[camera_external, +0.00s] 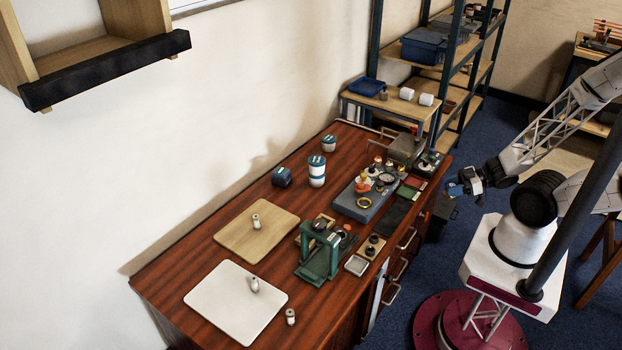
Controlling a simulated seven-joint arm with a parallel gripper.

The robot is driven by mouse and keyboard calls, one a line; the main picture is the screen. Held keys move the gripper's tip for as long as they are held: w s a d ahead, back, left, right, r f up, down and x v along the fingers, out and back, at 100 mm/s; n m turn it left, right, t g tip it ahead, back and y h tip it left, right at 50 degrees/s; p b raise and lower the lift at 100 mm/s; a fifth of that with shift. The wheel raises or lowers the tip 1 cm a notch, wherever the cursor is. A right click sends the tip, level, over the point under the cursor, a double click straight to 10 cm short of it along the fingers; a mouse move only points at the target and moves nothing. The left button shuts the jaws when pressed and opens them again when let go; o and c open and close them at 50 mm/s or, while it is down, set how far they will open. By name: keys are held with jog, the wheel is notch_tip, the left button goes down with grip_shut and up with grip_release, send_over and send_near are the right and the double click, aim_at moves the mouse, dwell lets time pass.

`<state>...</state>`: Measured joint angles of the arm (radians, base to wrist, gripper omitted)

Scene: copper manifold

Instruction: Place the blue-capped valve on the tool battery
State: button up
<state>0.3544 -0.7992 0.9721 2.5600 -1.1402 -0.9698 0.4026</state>
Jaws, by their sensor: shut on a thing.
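My gripper (461,186) is at the right, off the right edge of the desk and above the floor. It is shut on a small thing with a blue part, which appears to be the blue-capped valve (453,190). The valve is small here, and the jaws partly hide it. A dark blue block with a greenish top (282,177) stands on the desk near the wall and looks like the tool battery. Its top looks bare. My gripper is well to the right of it, apart from it.
White-and-teal tubs (317,171) stand beside the dark block. A grey tray (354,209) with several small fittings lies between it and my gripper. A green press (320,256), a wooden board (257,238) and a white board (222,308) are nearer. A shelf rack (457,65) stands behind.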

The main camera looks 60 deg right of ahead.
jog(key=shift+r, duration=4.95)
jog(key=w+r+n+g+y, duration=0.1)
jog(key=w+r, duration=0.4)
jog(key=w, duration=0.4)
jog(key=w+r+n+g+y, duration=0.1)
jog(key=w+r+n+y, duration=0.1)
jog(key=w+r, duration=0.5)
jog(key=w+a+n+g+y, duration=0.1)
jog(key=w+a, duration=0.1)
jog(key=w, duration=0.8)
jog(key=w+a+n+g, duration=0.1)
jog(key=w+a, duration=0.1)
jog(key=w, duration=0.8)
jog(key=w+a+f+n+g+y, duration=0.1)
jog(key=w+a+f+g, duration=0.2)
jog(key=w, duration=0.7)
jog(key=w+a+f+n, duration=0.2)
jog(key=w+a+f, duration=0.25)
jog(key=w, duration=0.55)
jog(key=w+a+f, duration=0.3)
jog(key=f, duration=0.1)
jog(key=w+a+f+n+g, duration=0.1)
jog(key=w+a+f, duration=0.1)
jog(key=f, duration=0.3)
jog(key=shift+w+a+f+g+y, duration=0.3)
jog(key=shift+w+a, duration=0.1)
jog(key=shift+w, duration=0.45)
